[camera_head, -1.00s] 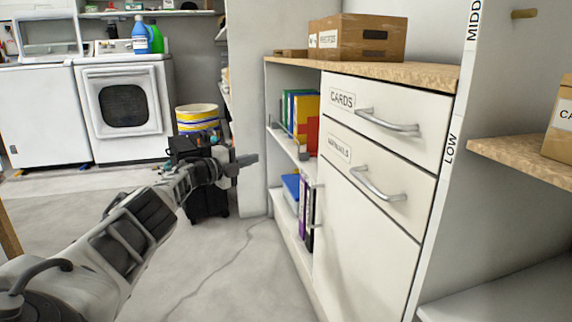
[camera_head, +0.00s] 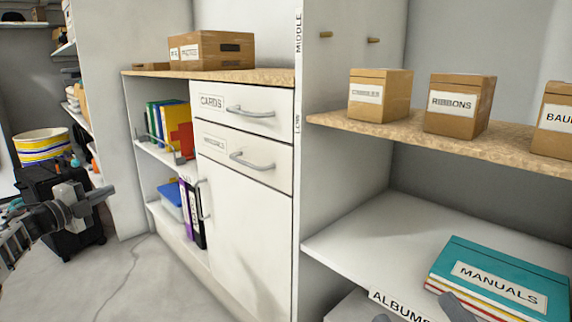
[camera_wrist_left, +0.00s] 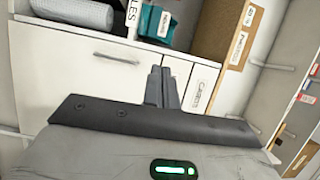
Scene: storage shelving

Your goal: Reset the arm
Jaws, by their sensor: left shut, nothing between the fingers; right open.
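My left gripper (camera_head: 98,197) is at the left of the head view, in free air in front of the cabinet and well apart from it. Its fingers are together with nothing between them. In the left wrist view its shut fingers (camera_wrist_left: 162,86) point toward the white cabinet front. The fingertips of my right gripper (camera_head: 418,313) show at the bottom right edge of the head view, spread apart near the ALBUMS label. The rest of the right arm is out of view.
The white cabinet (camera_head: 245,215) has CARDS and MANUALS drawers, both shut. A teal MANUALS stack (camera_head: 500,275) lies on the low shelf at right. Small boxes, including RIBBONS (camera_head: 458,105), stand on the shelf above. Open floor (camera_head: 150,285) lies left of the cabinet.

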